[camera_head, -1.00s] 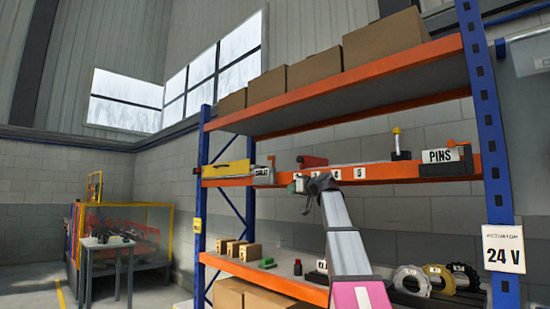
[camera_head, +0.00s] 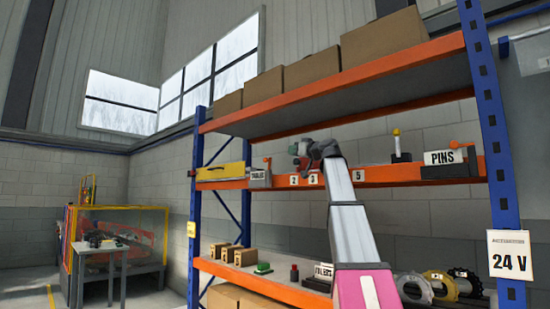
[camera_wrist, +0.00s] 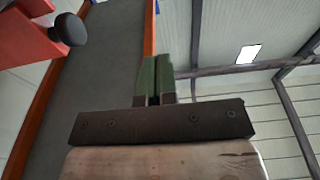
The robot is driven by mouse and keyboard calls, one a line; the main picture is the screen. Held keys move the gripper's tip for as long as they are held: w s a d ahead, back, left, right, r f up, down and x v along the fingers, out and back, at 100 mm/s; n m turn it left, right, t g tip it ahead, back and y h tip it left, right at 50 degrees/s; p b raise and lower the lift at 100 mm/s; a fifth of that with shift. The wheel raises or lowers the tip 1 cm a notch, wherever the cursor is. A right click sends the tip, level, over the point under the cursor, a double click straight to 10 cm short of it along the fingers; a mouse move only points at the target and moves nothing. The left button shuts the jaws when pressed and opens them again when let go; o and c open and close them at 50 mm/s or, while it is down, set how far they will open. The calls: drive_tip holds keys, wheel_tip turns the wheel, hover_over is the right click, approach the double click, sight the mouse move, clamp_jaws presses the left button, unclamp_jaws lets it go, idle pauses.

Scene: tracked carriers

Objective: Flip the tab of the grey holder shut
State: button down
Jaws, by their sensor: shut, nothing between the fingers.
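My gripper (camera_head: 296,149) is raised at the height of the middle shelf, just above its orange front beam, and covers part of what stands behind it. In the wrist view, its green fingers (camera_wrist: 155,78) are together with nothing between them. A red part with a dark round knob (camera_wrist: 68,29) shows at the upper left of the wrist view, apart from the fingers. A grey labelled holder (camera_head: 260,180) with an orange upright piece (camera_head: 267,161) stands on the shelf left of my gripper. I cannot tell whether it is the task's holder, or its tab's position.
The orange middle beam (camera_head: 400,173) carries number labels. A PINS holder (camera_head: 446,165) and a yellow-topped post (camera_head: 397,143) stand to the right. Cardboard boxes (camera_head: 312,69) fill the top shelf; a blue upright (camera_head: 490,140) bounds the right. Toothed rings (camera_head: 440,284) lie low right.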

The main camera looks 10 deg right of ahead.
drive_tip(key=f+x, duration=0.3)
drive_tip(key=x, duration=0.9)
drive_tip(key=shift+w+a, duration=0.3)
drive_tip(key=shift+w, duration=0.15)
drive_tip(key=shift+w+r, duration=0.1)
drive_tip(key=shift+r, duration=0.05)
